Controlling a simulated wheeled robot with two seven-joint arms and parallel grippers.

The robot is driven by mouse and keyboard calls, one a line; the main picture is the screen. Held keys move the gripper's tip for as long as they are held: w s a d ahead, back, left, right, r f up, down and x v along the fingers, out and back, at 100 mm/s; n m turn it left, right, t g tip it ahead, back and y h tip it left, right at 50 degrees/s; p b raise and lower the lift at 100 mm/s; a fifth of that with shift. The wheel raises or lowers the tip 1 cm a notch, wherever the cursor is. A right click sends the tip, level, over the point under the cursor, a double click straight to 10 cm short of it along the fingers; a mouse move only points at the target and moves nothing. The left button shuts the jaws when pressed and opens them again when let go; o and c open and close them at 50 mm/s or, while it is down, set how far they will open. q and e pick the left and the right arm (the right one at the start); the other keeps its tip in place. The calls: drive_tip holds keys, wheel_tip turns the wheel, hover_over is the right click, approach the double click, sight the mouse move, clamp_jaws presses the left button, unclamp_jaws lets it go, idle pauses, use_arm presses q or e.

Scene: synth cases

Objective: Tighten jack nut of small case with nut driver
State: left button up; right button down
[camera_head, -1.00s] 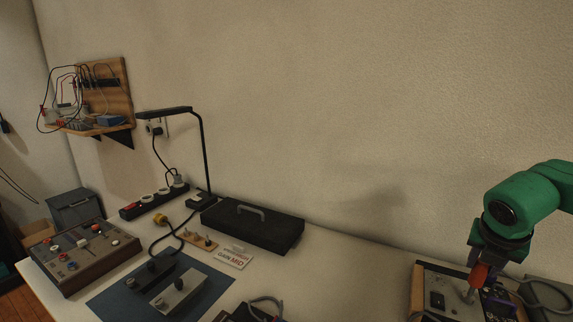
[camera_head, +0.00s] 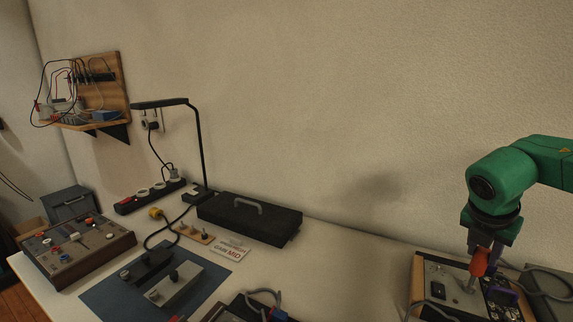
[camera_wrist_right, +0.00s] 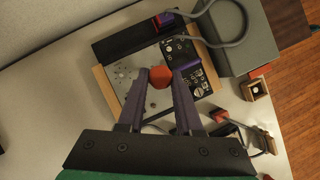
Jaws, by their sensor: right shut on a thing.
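My right gripper (camera_head: 481,256) is shut on the red-orange handle of the nut driver (camera_head: 480,263); the handle shows between my fingertips (camera_wrist_right: 160,78) in the right wrist view. The driver's metal shaft points down over the grey panel of a wood-sided case (camera_head: 437,277) at the far right. Whether the tip touches a nut is too small to tell. The same panel shows in the right wrist view (camera_wrist_right: 125,74). Two small cases, one dark (camera_head: 146,264) and one light grey (camera_head: 176,286), lie on the blue mat (camera_head: 105,298). My left gripper is out of view.
A black case with a handle (camera_head: 248,222) stands by the wall, beside a lamp (camera_head: 198,145) and power strip (camera_head: 150,196). A wooden-framed synth (camera_head: 78,252) stands at left. A grey cable (camera_wrist_right: 238,35) lies near the right case. Bare table shows between the black case and right case.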

drive_tip(key=shift+f, duration=0.1)
drive_tip(key=shift+f+m+b, duration=0.1)
drive_tip(key=shift+m+b, duration=0.3)
drive_tip(key=shift+w+a+m+g+h+b, duration=0.1)
drive_tip(key=shift+m+g+h+b, duration=0.3)
drive_tip(key=shift+m+g, duration=0.45)
drive_tip(key=c, duration=0.5)
unclamp_jaws()
drive_tip(key=shift+r, duration=0.2)
